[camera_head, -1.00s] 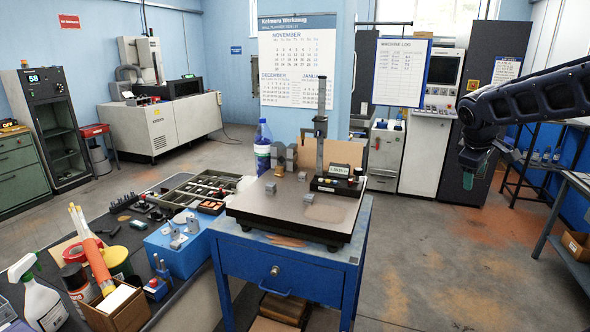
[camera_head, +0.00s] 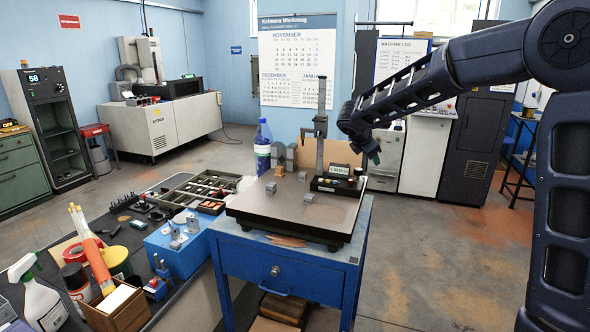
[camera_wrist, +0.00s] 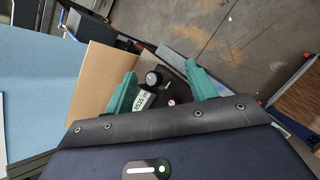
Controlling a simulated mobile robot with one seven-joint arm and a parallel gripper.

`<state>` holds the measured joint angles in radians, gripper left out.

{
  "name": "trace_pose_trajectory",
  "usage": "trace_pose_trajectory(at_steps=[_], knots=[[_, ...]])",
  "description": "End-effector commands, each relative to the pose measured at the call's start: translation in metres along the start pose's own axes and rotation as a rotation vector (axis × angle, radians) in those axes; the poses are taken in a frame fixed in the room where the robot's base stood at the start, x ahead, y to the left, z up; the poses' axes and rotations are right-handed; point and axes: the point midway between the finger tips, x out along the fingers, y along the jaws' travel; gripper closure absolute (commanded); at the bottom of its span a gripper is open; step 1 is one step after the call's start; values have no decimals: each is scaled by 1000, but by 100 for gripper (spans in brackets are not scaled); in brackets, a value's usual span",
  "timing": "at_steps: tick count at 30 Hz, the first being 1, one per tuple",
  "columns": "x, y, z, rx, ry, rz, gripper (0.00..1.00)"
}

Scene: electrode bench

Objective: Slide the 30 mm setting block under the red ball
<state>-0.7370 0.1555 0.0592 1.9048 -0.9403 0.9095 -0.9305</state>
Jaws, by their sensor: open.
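Small grey blocks stand on the granite-like plate (camera_head: 270,213): one at the left (camera_head: 271,187), one at the back (camera_head: 302,176) and one nearer the middle (camera_head: 309,197). A brass-coloured block (camera_head: 280,170) is at the back. I cannot tell which is the 30 mm block. A height gauge (camera_head: 321,130) rises from the plate; I cannot make out the red ball. My gripper (camera_head: 372,156) hangs above the plate's right back side, right of the gauge column. In the wrist view its teal fingers (camera_wrist: 161,85) are apart and empty, over the gauge's display (camera_wrist: 144,100).
The plate rests on a blue stand (camera_head: 290,275). A blue-capped bottle (camera_head: 263,148) stands behind the plate's left side, and a brown board (camera_head: 343,152) behind the gauge. A tool tray (camera_head: 190,190) and a spray bottle (camera_head: 42,300) are at left. The plate's front is clear.

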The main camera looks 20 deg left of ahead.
Motion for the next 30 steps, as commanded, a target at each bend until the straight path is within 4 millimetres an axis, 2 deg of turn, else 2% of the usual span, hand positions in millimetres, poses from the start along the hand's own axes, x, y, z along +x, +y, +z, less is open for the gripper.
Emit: trace_pose_trajectory(at_steps=[1,6,12,18,24,30], knots=[[1,14,-19,-61,-3,19,44],[2,51,-72,-256,-25,86,44],[-2,87,-134,-458,-53,159,44],[-8,113,-194,-632,-83,227,44],[-13,127,-232,-739,-105,271,44],[-14,130,-241,-764,-111,281,44]])
